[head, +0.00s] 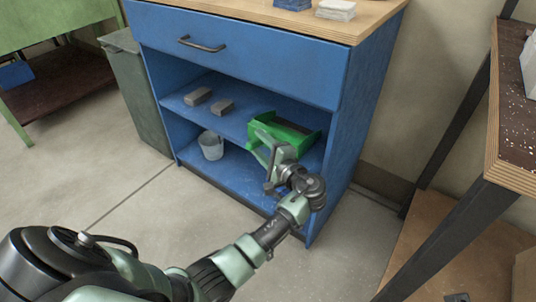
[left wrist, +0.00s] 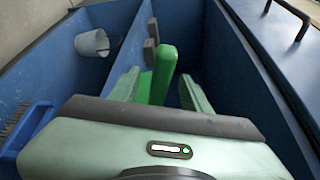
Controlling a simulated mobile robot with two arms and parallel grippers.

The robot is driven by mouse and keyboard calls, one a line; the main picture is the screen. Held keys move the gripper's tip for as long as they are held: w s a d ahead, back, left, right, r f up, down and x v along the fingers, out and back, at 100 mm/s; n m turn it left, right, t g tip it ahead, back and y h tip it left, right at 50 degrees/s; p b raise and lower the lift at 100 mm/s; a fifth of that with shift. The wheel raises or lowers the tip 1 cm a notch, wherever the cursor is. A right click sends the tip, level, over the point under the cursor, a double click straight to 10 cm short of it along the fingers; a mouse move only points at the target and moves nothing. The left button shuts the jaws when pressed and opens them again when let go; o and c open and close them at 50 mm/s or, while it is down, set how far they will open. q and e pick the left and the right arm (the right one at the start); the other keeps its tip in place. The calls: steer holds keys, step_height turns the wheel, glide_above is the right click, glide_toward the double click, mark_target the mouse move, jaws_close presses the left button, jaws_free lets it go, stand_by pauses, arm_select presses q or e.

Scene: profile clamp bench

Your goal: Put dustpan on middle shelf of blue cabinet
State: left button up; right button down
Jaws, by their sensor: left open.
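The green dustpan (head: 297,133) rests on the middle shelf (head: 236,122) of the blue cabinet (head: 240,75), at the shelf's right end. My left gripper (head: 264,150) is in front of it at the cabinet's open front. In the left wrist view, the dustpan's green handle (left wrist: 164,72) stands between the two spread fingers of my left gripper (left wrist: 160,88). The fingers are open, with a visible gap on the right side of the handle. The gripper hides part of the dustpan. My right gripper is not in view.
Two grey blocks (head: 221,107) lie left on the middle shelf. A pale bucket (head: 211,148) stands on the bottom shelf. A blue brush (left wrist: 25,128) shows in the left wrist view. A closed drawer (head: 240,50) is above. A dark-topped bench (head: 512,110) stands at right.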

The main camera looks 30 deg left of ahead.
arm_select(q)
steer(key=shift+w+a, duration=0.25)
steer(key=shift+a, duration=0.2)
jaws_close()
stand_by(1.2)
